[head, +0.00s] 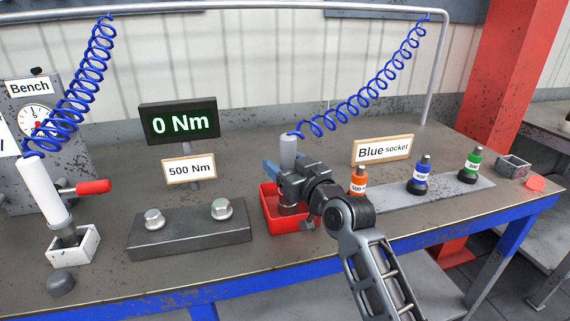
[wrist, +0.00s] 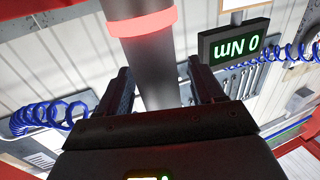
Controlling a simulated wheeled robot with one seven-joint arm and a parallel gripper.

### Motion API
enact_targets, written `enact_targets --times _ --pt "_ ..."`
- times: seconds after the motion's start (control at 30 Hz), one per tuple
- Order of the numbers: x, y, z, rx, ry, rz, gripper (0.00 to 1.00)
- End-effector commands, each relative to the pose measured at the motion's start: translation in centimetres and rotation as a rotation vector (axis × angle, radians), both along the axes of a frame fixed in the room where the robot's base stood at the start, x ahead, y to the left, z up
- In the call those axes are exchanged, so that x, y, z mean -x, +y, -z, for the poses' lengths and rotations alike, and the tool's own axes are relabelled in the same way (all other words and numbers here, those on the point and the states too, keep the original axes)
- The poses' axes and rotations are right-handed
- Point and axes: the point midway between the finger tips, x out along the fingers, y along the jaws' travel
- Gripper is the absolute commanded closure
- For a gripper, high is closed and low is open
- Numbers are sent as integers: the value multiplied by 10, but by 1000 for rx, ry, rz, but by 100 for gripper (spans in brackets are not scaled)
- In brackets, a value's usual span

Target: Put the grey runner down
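The grey runner (head: 288,150) stands upright in or just over a red tray (head: 270,222), with a blue coiled hose at its top. A blue part shows at its left side. My gripper (head: 290,182) is at the runner's middle, above the tray, and hides much of it. In the wrist view, the runner's dark body with a red band (wrist: 142,22) passes between my gripper's two fingers (wrist: 160,85). The fingers stand apart, with a gap visible beside the body, so they look open around it. The runner's lower end is mostly hidden.
A steel block (head: 190,235) with two bolts lies left of the tray, under a 0 Nm display (head: 178,122). A white runner (head: 42,190) stands in a white box (head: 75,247) further left. Orange, blue and green sockets stand on a plate (head: 390,195) at right.

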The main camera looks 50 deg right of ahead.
Motion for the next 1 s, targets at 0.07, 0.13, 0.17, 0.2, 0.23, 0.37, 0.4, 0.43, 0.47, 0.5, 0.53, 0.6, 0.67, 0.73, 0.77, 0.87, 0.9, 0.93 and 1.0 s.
enact_targets --times 0.07,0.13,0.17,0.2,0.23,0.37,0.4,0.43,0.47,0.5,0.53,0.6,0.67,0.73,0.77,0.87,0.9,0.93,1.0 --pt "0 0 0 0 0 0 33" --pt "0 0 0 0 0 0 33" --pt "0 0 0 0 0 0 33" --pt "0 0 0 0 0 0 33" --pt "0 0 -1 0 0 0 33" --pt "6 2 -1 0 1 0 33" --pt "11 3 -1 0 1 1 33" --pt "15 5 0 0 1 1 33" --pt "21 7 0 -1 2 1 33" --pt "28 9 0 0 1 1 33" --pt "34 11 0 0 1 0 33" --pt "49 16 1 -2 2 0 33" --pt "61 20 1 -1 2 1 33" --pt "75 24 1 -2 2 0 33" --pt "80 26 0 -1 1 0 33" --pt "95 31 0 0 2 0 33" --pt "100 33 -1 0 1 0 33" --pt "103 34 -1 0 1 0 33" --pt "109 35 -1 0 1 0 33"
